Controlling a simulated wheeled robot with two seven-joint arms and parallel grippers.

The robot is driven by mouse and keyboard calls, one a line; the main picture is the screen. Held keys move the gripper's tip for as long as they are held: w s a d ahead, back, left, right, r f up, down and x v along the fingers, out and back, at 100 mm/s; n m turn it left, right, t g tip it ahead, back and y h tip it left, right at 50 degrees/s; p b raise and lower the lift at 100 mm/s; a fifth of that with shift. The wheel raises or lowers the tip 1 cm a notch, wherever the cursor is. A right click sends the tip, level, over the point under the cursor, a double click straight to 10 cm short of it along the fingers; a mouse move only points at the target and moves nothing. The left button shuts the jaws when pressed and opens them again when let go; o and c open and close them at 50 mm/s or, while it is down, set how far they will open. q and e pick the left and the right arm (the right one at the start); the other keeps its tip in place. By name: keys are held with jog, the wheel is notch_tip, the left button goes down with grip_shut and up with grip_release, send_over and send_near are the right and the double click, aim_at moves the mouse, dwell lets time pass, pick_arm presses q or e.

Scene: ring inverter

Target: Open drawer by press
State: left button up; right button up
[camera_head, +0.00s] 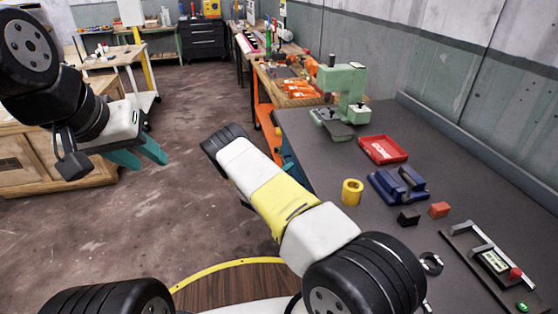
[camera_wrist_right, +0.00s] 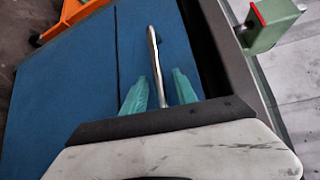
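The green press (camera_head: 348,88) stands on the far part of the dark workbench at right; a green part, probably of it, shows at top right in the wrist view (camera_wrist_right: 272,25). Below the bench edge is a blue drawer front (camera_wrist_right: 75,85), with a thin dark seam and a silver bar handle (camera_wrist_right: 154,60). It looks shut. My right gripper (camera_wrist_right: 160,88) is open at the handle, which runs between its teal fingers with small gaps visible. In the head view my right arm hides this gripper. My left gripper (camera_head: 147,152) is open and empty above the floor.
On the bench (camera_head: 330,165) are a red tray (camera_head: 383,150), a yellow cylinder (camera_head: 352,192), a blue fixture (camera_head: 398,186), small black and orange blocks and a framed device (camera_head: 495,262). A wooden cabinet (camera_head: 45,160) stands at left. The floor between is clear.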

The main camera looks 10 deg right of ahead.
grip_shut()
dwell(1.4)
